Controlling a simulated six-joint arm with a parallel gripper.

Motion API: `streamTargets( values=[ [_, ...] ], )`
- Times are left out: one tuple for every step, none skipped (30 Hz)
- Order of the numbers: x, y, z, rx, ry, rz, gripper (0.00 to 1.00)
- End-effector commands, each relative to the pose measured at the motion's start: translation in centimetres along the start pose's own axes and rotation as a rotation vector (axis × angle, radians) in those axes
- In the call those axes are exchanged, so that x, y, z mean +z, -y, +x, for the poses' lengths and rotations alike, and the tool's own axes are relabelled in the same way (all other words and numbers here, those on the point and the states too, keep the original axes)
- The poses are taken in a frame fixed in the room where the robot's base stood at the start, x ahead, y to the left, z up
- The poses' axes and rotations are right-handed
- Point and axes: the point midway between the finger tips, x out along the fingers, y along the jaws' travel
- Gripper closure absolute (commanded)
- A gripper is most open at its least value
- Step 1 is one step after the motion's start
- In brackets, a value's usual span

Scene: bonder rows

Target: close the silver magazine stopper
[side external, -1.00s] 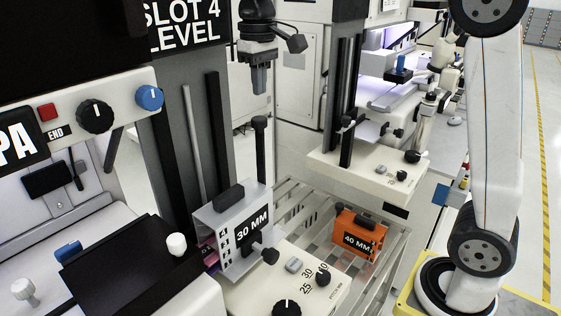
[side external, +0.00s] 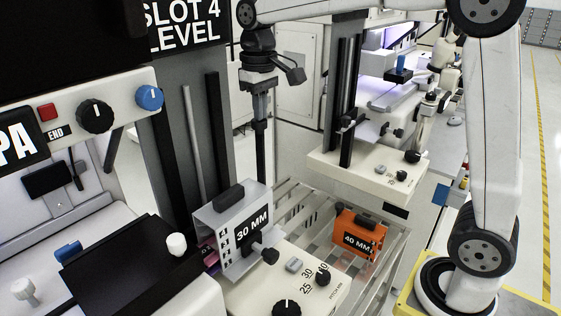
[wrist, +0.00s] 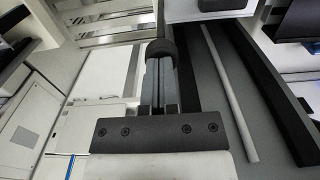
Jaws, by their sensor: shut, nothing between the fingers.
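The silver magazine (side external: 243,229) labelled 30 MM stands upright on the near cream machine shelf. A tall black post (side external: 259,155), which looks like its stopper, rises at its far right side. My gripper (side external: 261,118) points down over the post with its fingers shut and empty. The fingertips are at the post's top; I cannot tell whether they touch it. In the wrist view the shut fingers (wrist: 160,75) end at a dark round knob (wrist: 160,47), which hides what lies right below. A pale edge of the silver magazine (wrist: 205,9) shows at the top.
An orange magazine (side external: 358,239) labelled 40 MM sits on the slatted metal rack (side external: 300,205) to the right. The near shelf (side external: 325,287) has knobs and a pitch dial. Dark vertical rails (side external: 217,125) stand close left of my gripper.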

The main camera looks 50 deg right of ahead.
Motion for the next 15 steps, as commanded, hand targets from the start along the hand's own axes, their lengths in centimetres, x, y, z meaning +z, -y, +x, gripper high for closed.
streamTargets(
  values=[
    [0.0,0.0,0.6,0.0,0.004,0.0,1.0],
    [0.0,0.0,1.0,0.0,0.004,0.0,1.0],
    [0.0,0.0,1.6,0.0,0.005,0.0,1.0],
    [0.0,0.0,2.2,0.0,0.005,0.0,1.0],
    [0.1,0.0,2.8,0.0,0.006,0.0,1.0],
    [0.1,0.0,3.7,0.0,0.007,0.0,1.0],
    [0.1,0.0,4.4,0.0,0.008,0.0,1.0],
    [0.1,0.0,5.0,0.0,0.007,0.0,1.0],
    [0.1,0.0,5.9,0.0,0.007,0.0,1.0],
    [0.1,0.0,6.6,0.0,0.007,0.0,1.0],
    [0.1,0.0,7.3,0.0,0.007,0.0,1.0],
    [0.1,0.0,8.2,0.0,0.007,0.0,1.0],
    [0.1,0.0,8.9,0.0,0.008,0.0,1.0],
    [0.1,0.0,9.4,0.0,0.006,0.0,1.0],
    [0.1,0.0,10.2,0.0,0.006,0.0,1.0]
  ],
)
